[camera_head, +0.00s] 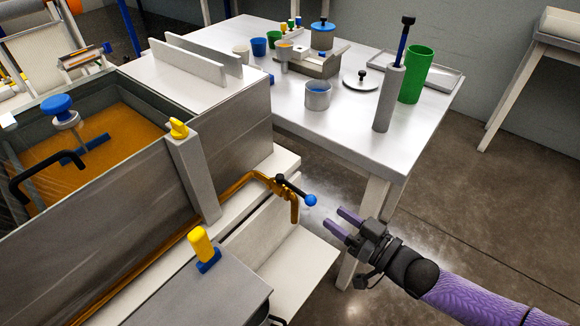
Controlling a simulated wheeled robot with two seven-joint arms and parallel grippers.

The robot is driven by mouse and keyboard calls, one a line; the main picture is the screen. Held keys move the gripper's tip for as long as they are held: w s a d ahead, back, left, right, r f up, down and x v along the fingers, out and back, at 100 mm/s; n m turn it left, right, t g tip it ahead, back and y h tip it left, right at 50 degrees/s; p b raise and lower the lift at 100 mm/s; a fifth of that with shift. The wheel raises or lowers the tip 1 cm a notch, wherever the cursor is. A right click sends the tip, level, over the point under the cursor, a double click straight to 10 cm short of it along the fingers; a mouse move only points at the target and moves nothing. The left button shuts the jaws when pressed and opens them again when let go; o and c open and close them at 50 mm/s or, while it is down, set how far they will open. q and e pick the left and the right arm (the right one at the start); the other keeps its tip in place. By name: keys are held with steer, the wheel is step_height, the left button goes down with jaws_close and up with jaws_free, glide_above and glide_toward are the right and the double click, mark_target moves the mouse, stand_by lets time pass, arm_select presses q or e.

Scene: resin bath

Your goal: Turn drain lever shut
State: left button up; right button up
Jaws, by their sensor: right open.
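The drain lever (296,189) is a short black bar with a blue ball (310,200) at its end. It sits on the copper-coloured drain pipe (270,182), whose end bends downward at the right of the resin bath. My right gripper (338,222) has purple fingers and comes in from the lower right. It is open and empty, with its fingers pointing toward the blue ball and a small gap between them. My left gripper is not in view.
The grey resin bath (120,190) with amber liquid (115,130) fills the left. A white table (345,125) behind holds cups, a green cylinder (415,75) and a grey cylinder (388,100). A white ledge (295,262) lies below the pipe.

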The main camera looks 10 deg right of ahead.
mark_target(306, 198)
steer(key=b+x, duration=0.2)
steer(key=x, duration=0.6)
steer(key=shift+a+r+b, duration=0.15)
steer(key=shift+a+b, duration=0.15)
steer(key=shift+b, duration=0.05)
steer(key=shift+w+a+r, duration=0.1)
steer(key=shift+w+a, duration=0.3)
steer(key=shift+w, duration=0.25)
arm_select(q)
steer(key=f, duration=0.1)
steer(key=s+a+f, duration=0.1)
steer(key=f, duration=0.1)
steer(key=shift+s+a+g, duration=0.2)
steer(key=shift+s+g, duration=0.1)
arm_select(e)
steer(key=c, duration=0.4)
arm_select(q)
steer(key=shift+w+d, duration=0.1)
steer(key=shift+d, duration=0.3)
arm_select(e)
jaws_close()
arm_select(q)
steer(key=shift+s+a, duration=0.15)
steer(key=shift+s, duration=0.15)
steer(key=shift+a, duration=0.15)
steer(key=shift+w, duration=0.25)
